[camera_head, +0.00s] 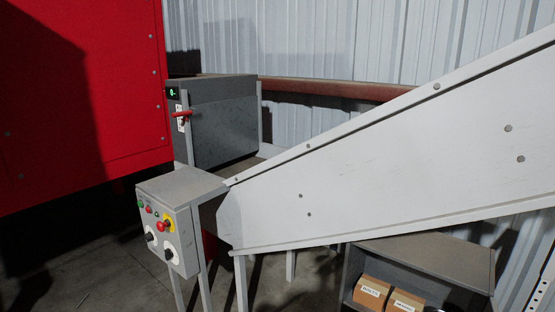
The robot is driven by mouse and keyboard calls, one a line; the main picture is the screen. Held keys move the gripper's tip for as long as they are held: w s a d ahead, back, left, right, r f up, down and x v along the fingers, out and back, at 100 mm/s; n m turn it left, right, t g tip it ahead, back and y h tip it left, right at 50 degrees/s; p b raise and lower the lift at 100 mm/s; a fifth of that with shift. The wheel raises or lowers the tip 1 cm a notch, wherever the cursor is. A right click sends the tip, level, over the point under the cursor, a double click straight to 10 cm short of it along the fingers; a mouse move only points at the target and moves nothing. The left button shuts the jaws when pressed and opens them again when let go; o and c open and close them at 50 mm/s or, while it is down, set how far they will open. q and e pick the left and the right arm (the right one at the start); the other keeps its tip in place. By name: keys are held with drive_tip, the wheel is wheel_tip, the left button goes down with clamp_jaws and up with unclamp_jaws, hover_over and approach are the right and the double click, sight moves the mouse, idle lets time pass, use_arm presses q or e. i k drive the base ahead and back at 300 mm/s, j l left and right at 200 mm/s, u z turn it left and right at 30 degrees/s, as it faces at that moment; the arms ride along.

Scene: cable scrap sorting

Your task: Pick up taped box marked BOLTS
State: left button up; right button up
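Two brown cardboard boxes sit side by side in a grey open-fronted shelf unit (440,262) at the bottom right of the head view. The left box (371,283) has a white label that seems to read BOLTS, though the print is small. The right box (408,297) also has a white label, too small to read surely. The lower parts of both are cut off by the picture edge. Neither of my grippers is in view.
A sloping grey conveyor housing (390,160) runs above the shelf unit. A control box (180,230) with buttons stands on legs at left, before a dark grey machine (225,125). A red machine panel (90,100) fills the upper left. Concrete floor (100,270) shows at lower left.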

sight(370, 293)
drive_tip(key=l+z, duration=0.25)
drive_tip(key=l, duration=1.95)
